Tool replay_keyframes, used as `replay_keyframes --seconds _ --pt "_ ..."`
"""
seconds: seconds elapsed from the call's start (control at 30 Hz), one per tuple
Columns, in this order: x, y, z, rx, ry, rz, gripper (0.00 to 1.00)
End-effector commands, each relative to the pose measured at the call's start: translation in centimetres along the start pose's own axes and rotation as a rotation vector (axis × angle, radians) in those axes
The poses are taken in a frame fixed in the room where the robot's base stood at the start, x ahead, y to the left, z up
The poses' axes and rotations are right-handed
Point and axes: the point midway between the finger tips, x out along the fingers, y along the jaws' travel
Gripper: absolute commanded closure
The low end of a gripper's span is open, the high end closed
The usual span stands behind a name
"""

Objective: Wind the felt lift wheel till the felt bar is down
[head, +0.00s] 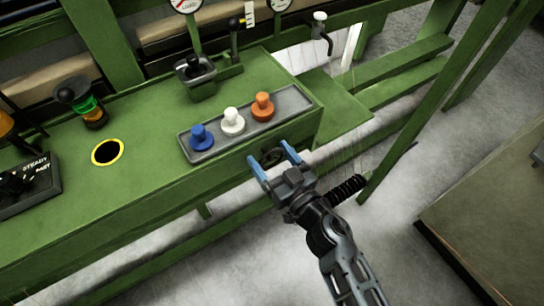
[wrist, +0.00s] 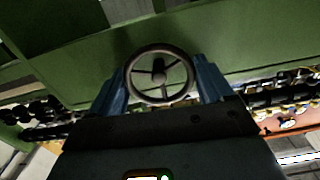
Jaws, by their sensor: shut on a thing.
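The felt lift wheel (wrist: 187,91) is a small dark handwheel with spokes, in front of the green panel in the wrist view. In the head view the wheel (head: 272,157) shows only in part, between the blue fingers. My gripper (head: 273,162) is shut on the wheel, one blue finger at each side of the rim. The fingers also flank the wheel in the wrist view (wrist: 160,85). I cannot make out the felt bar for certain in either view.
A grey tray (head: 206,152) on the green bench holds blue, white and orange knobs. A black lever (head: 234,40) and gauges stand behind. A green post (head: 440,95) rises right of my arm. A brown box (head: 500,215) stands at the right, with grey floor between.

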Motion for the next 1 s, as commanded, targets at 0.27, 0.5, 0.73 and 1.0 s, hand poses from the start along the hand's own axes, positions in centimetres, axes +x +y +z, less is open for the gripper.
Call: replay_keyframes --seconds 0.27,0.5,0.73,1.0 --pt "-0.02 0.0 0.0 -0.003 0.0 0.0 0.5" --pt "-0.03 -0.01 -0.05 -0.058 0.0 0.0 0.5" --pt "-0.05 0.0 -0.08 -0.208 0.0 0.002 0.5" --pt "-0.05 -0.17 0.03 -0.459 -0.001 0.0 0.5"
